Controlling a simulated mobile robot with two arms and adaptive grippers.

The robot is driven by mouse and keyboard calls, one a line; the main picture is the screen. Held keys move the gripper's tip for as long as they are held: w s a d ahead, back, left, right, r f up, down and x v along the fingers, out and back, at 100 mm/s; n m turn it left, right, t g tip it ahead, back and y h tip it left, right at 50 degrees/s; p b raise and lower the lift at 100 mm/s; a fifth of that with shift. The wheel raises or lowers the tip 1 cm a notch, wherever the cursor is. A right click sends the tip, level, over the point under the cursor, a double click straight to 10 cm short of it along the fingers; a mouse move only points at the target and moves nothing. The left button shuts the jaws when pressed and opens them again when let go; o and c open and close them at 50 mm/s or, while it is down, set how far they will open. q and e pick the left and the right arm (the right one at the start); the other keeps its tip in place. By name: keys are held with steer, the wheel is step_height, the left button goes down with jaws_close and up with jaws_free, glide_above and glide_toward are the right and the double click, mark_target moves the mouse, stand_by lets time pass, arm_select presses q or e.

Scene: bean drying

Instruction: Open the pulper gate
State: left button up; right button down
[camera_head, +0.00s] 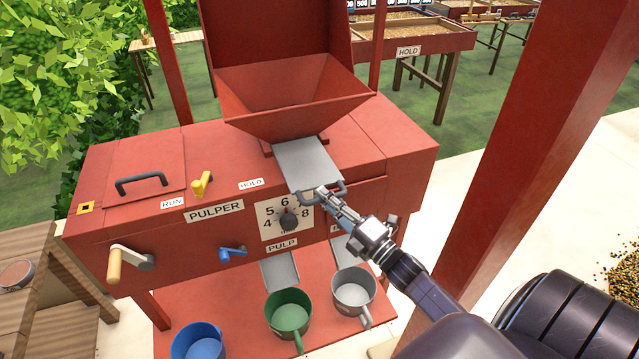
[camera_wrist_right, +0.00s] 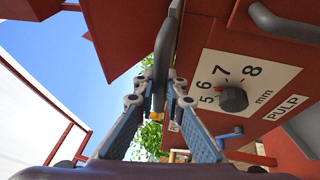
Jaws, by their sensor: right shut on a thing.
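The red pulper (camera_head: 330,216) stands in front of me with a red hopper (camera_head: 290,95) on top. The grey gate plate (camera_head: 306,163) slopes out from under the hopper toward the front edge, with a grey bar handle (camera_head: 340,187) at its front end. My right gripper (camera_head: 323,194) reaches in from the lower right and is shut on this handle. In the right wrist view, the handle (camera_wrist_right: 164,50) passes between the fingertips of the right gripper (camera_wrist_right: 158,88). The fingers hide part of the handle. My left gripper is not in view.
A numbered dial (camera_head: 289,220) sits just left of the gripper. A yellow lever (camera_head: 202,184), blue tap (camera_head: 232,252) and crank (camera_head: 130,262) are further left. Green (camera_head: 289,318), grey (camera_head: 354,294) and blue (camera_head: 198,342) pots stand below. A red post (camera_head: 510,150) rises on the right.

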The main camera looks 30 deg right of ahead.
steer(key=shift+s+a, duration=0.25)
steer(key=shift+s, duration=0.65)
steer(key=c, duration=2)
jaws_free()
steer(key=shift+o, duration=0.2)
steer(key=v, duration=1.2)
steer(key=shift+f, duration=0.15)
